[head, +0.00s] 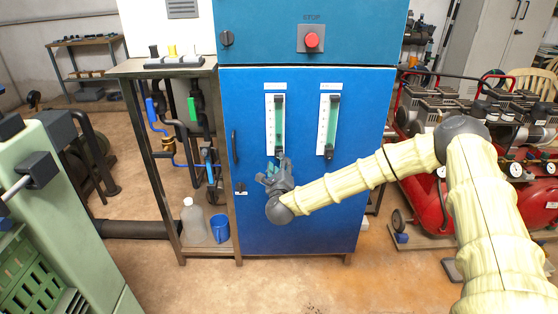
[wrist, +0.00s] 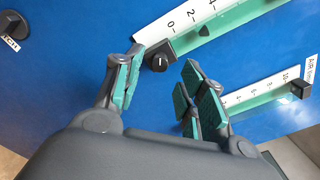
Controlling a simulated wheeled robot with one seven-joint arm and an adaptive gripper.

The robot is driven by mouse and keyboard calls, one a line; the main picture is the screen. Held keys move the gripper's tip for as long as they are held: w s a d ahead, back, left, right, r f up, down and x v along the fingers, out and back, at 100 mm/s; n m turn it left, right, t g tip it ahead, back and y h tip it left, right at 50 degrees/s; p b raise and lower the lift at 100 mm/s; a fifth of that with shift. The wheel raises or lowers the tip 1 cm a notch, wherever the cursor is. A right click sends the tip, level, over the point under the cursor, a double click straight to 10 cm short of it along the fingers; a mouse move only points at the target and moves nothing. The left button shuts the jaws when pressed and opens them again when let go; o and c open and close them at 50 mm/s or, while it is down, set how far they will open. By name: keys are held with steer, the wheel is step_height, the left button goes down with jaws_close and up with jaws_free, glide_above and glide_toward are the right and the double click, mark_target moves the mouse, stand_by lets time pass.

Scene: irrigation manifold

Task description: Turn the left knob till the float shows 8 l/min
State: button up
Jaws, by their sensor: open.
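The left flowmeter (head: 270,125) is a white scale with a green tube on the blue cabinet; its lower end shows in the wrist view (wrist: 205,22) with marks 0, 2 and 4. My gripper (head: 275,172) is open at this foot. In the wrist view, its green-padded fingers (wrist: 160,74) stand on either side of the knob, with visible gaps.
The right flowmeter (head: 325,122) with its knob (head: 328,153) is close by; its scale shows in the wrist view (wrist: 245,99). A red stop button (head: 312,40) is above, a door handle (head: 235,147) to the left. A red compressor (head: 425,190) stands right.

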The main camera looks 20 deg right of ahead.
steer(key=shift+x, duration=1.85)
jaws_close()
